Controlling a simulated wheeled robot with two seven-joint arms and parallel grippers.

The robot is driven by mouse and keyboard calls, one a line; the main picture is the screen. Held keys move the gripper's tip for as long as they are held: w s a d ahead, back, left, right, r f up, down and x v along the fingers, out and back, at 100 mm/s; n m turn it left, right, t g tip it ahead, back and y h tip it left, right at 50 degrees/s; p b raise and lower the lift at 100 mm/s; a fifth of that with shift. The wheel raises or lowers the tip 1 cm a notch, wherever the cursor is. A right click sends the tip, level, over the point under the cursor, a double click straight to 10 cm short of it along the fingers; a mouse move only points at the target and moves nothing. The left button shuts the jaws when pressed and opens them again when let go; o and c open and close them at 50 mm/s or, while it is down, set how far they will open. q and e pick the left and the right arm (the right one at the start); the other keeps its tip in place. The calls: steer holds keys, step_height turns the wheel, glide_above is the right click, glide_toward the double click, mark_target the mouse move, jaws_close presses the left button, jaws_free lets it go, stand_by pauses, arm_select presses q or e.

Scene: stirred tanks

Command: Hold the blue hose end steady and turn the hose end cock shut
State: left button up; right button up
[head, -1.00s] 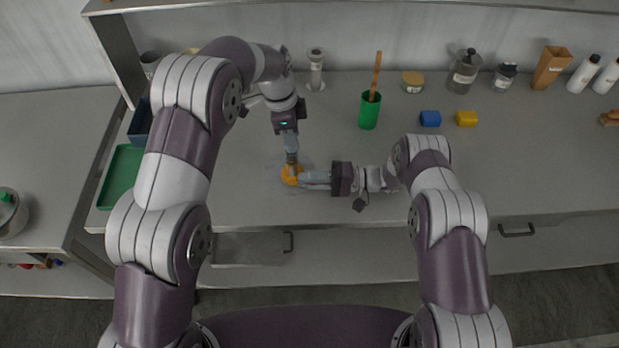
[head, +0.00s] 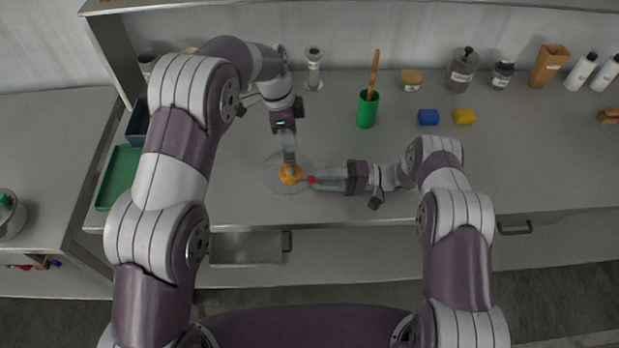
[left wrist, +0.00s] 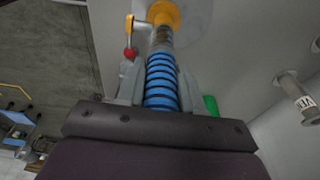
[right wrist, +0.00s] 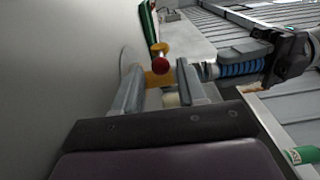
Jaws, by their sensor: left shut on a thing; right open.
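The blue ribbed hose end (left wrist: 162,85) sits between the fingers of my left gripper (left wrist: 161,70), which is shut on it. In the head view my left gripper (head: 289,158) points down at the orange-yellow cock (head: 290,175). The cock (left wrist: 164,14) is at the hose's tip, and its lever (left wrist: 139,23) sticks out sideways, ending in a red knob (left wrist: 129,53). My right gripper (right wrist: 160,73) is open, and the red knob (right wrist: 160,64) shows between its fingertips. I cannot tell whether they touch it. The right gripper (head: 312,183) lies to the cock's right in the head view.
A pale round patch (head: 272,175) lies on the bench around the cock. A green cup (head: 367,110) with a wooden handle, a blue block (head: 428,117) and a yellow block (head: 464,117) stand further back. A green tray (head: 118,176) is at left.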

steer(key=d, duration=0.8)
steer(key=shift+f, duration=0.1)
arm_select(q)
steer(key=shift+d, duration=0.1)
steer(key=o, duration=1.2)
